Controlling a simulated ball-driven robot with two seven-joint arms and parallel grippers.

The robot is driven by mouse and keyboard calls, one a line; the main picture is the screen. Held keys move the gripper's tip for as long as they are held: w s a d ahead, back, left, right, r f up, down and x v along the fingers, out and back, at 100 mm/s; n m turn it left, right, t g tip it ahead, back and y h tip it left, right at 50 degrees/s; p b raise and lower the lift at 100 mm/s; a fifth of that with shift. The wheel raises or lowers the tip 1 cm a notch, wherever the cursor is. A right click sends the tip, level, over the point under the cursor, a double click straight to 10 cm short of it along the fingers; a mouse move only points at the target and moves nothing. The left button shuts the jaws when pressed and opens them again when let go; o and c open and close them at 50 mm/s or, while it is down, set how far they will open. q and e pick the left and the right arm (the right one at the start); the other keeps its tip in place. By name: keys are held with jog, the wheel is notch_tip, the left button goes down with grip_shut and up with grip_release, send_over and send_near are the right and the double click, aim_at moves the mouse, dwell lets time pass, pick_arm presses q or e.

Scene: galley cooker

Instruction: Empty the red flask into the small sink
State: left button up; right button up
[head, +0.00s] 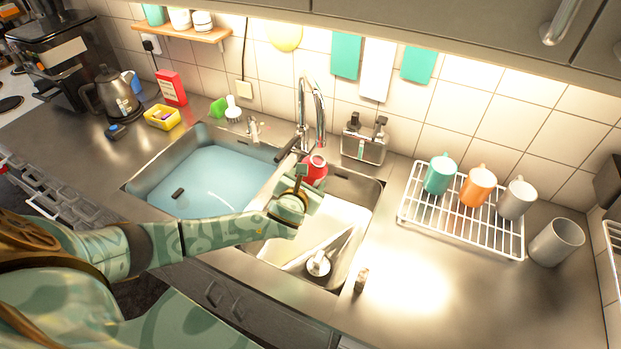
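The red flask (315,168) is in my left gripper (300,196), in front of the tap and above the back of the small sink. Its round end faces up toward the camera. The gripper hides its lower part, and I cannot tell how far it is tilted. No liquid is seen leaving it. The small sink (345,218) is the right-hand basin, with a pale floor and a white and dark object (318,263) in it. My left forearm crosses the large basin. My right gripper is not in view.
The large basin (205,175) holds bluish water. The chrome tap (303,115) stands close behind the flask. A caddy (364,146) is at the back.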

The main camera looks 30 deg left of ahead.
pick_arm(q)
jog(key=shift+a+r, duration=0.1)
jog(key=shift+a, duration=0.05)
jog(key=shift+a+m, duration=0.15)
jog(key=shift+m, duration=0.15)
jog(key=shift+a+r+m+y+p, duration=0.1)
jog(key=shift+a+m+y+p, duration=0.2)
jog(key=shift+p, duration=0.3)
jog(key=shift+s+a+m+y, duration=0.1)
jog(key=shift+a+m+y, duration=0.25)
jog(key=shift+m, duration=0.15)
jog(key=shift+a+p, duration=0.15)
jog(key=shift+p, duration=0.15)
jog(key=shift+a+m, duration=0.1)
jog(key=shift+m, duration=0.2)
jog(key=shift+a+f+m+y, duration=0.3)
jog(key=shift+a+m+y, duration=0.1)
jog(key=shift+m+y, duration=0.1)
jog(key=shift+t, duration=0.3)
jog(key=shift+a+f, duration=0.1)
jog(key=shift+a, duration=0.05)
